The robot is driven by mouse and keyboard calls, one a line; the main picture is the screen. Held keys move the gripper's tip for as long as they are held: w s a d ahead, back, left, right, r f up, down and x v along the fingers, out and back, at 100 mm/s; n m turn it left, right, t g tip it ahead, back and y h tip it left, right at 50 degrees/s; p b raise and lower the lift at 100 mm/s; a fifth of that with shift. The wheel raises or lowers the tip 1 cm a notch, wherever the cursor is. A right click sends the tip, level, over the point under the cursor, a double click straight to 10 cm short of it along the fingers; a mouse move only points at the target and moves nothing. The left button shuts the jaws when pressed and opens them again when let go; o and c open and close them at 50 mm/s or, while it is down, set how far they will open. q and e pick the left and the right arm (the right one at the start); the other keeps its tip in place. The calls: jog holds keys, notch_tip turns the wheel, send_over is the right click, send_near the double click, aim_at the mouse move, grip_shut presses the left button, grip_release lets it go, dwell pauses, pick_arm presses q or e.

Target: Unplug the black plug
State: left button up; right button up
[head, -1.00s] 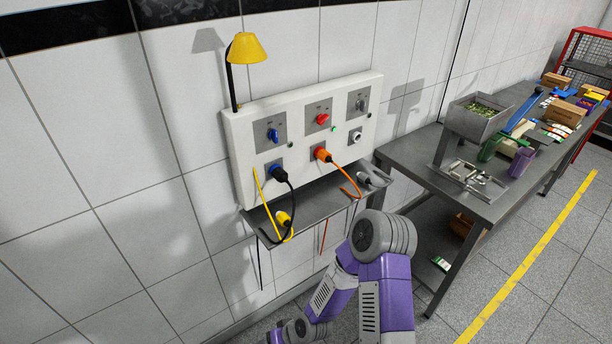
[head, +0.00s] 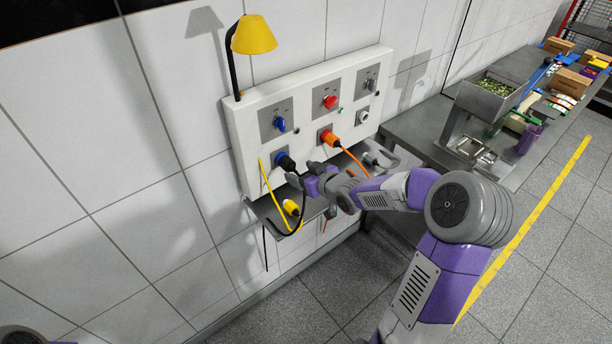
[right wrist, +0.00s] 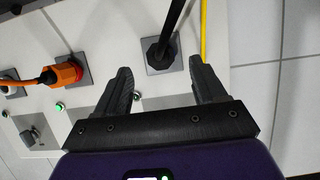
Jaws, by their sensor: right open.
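The black plug (head: 284,160) sits in the left lower socket of the white wall panel (head: 243,128). Its black cable hangs down in a loop towards the shelf. In the right wrist view the black plug (right wrist: 158,56) is in its grey socket plate, with the cable running up. My right gripper (head: 306,183) is in front of the panel, just right of and below the plug. In the right wrist view its open fingers (right wrist: 160,72) point at the panel, one on each side of the plug's line, with nothing between them. My left gripper is not seen.
An orange plug (head: 331,139) with an orange cable is in the socket to the right. A blue switch (head: 280,124) is above the black plug. A metal shelf (head: 262,214) below holds a yellow plug (head: 291,207). A yellow lamp (head: 254,35) stands above the panel.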

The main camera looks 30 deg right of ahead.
aim_at(296, 170)
jog(key=shift+b+x, duration=0.6)
jog(key=shift+x, duration=1.75)
jog(key=shift+f, duration=0.1)
jog(key=shift+s, duration=0.1)
grip_shut()
